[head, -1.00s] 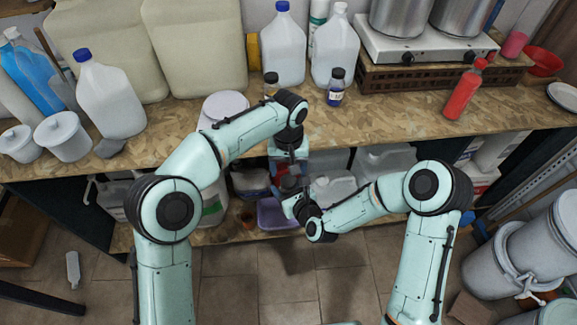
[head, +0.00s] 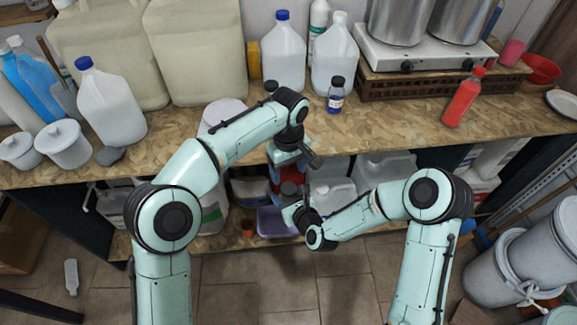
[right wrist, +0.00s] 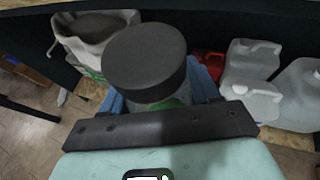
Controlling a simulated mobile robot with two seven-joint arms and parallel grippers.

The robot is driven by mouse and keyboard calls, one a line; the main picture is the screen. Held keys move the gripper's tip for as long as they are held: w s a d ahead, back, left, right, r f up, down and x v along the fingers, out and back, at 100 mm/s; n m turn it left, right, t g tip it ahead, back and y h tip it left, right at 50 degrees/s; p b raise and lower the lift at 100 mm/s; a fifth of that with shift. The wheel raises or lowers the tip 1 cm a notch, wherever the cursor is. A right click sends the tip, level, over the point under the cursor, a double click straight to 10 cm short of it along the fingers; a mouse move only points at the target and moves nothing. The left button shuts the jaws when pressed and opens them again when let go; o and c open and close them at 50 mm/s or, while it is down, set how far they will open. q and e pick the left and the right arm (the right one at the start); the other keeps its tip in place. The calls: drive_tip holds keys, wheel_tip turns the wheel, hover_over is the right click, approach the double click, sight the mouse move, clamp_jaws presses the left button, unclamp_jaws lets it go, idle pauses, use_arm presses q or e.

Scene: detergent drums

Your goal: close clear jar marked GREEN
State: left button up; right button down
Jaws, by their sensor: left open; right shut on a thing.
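The clear jar (right wrist: 172,102) shows close up in the right wrist view, with a patch of green on its wall. A round dark grey lid (right wrist: 145,62) sits over its top; I cannot tell how tightly. In the head view the dark lid (head: 289,188) shows small between my two grippers. My right gripper (head: 287,199) is shut on the jar, in front of the counter edge. My left gripper (head: 289,172) is open just above the lid, pointing down. The jar's lower part is hidden.
The wooden counter (head: 390,125) behind holds jugs, a small blue bottle (head: 336,95), a red bottle (head: 463,98) and a hot plate with pots. On the lower shelf stand clear jugs (right wrist: 250,95), a red container (right wrist: 208,66) and a purple tub (head: 272,222).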

sight(289, 188)
use_arm(q)
wheel_tip(289, 188, down, 7)
drive_tip(key=shift+f, duration=0.1)
idle(0.3)
drive_tip(key=c, duration=1.1)
drive_tip(key=m, duration=0.6)
drive_tip(key=o, duration=1.2)
drive_tip(key=shift+c, duration=0.2)
